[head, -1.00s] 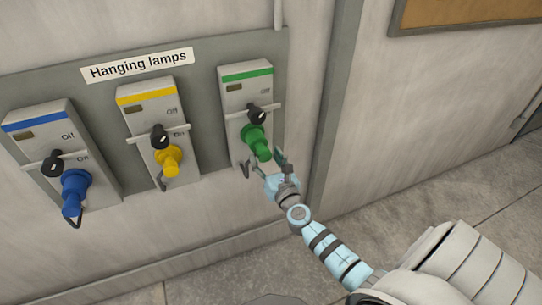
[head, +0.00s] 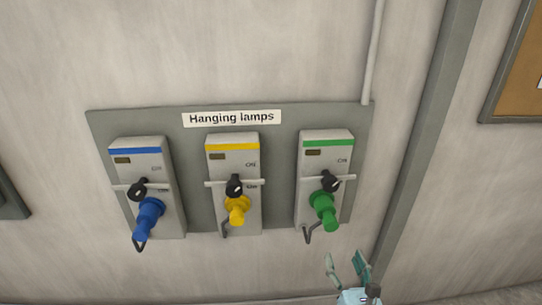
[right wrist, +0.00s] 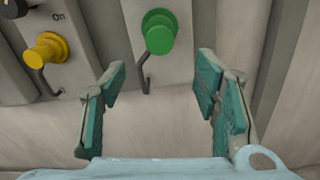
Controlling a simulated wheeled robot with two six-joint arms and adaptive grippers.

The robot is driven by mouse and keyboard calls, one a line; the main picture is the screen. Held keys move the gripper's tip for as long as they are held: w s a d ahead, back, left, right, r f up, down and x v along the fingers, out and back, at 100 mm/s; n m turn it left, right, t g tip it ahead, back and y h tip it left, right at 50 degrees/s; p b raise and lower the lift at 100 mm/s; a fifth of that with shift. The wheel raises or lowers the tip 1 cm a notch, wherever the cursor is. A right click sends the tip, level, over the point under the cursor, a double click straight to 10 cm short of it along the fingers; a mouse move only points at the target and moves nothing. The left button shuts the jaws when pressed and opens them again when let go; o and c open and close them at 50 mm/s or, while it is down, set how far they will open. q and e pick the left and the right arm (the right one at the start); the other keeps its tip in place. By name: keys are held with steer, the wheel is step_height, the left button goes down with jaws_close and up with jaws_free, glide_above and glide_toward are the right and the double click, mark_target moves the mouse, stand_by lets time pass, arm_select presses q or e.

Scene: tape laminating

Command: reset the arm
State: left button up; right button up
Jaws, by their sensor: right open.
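My right gripper (head: 346,270) is at the bottom right of the head view, open and empty, below the green plug (head: 324,210). In the right wrist view its two teal-padded fingers (right wrist: 166,95) stand wide apart. The green plug (right wrist: 160,32) shows beyond and above the fingertips there, apart from them. It sits on the green-striped switch box (head: 326,150). My left gripper does not show.
A grey panel labelled "Hanging lamps" (head: 232,118) also carries a blue-striped box with a blue plug (head: 149,215) and a yellow-striped box with a yellow plug (head: 237,209). A grey vertical post (head: 425,140) and a cork board (head: 520,80) are to the right.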

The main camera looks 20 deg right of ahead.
steer(key=s+f+m+g+y, duration=0.1)
steer(key=s+f+m+g, duration=0.2)
steer(key=s+f+m, duration=0.5)
steer(key=s+d+f+m+g, duration=0.15)
steer(key=f+m+g, duration=0.35)
steer(key=f, duration=0.7)
steer(key=s+f+m+g+y, duration=0.1)
steer(key=s+f+m+g, duration=0.1)
steer(key=s+f+m, duration=0.7)
steer(key=s+a+f+m+g+y, duration=0.1)
steer(key=s+a+f+m+g, duration=0.2)
steer(key=s+f, duration=0.4)
steer(key=s+a+f+m+g, duration=0.3)
steer(key=s+a+f+m, duration=0.2)
steer(key=s, duration=0.5)
steer(key=shift+s+f+m+y+b, duration=0.4)
steer(key=shift+f+m+b, duration=0.1)
steer(key=shift+f, duration=0.4)
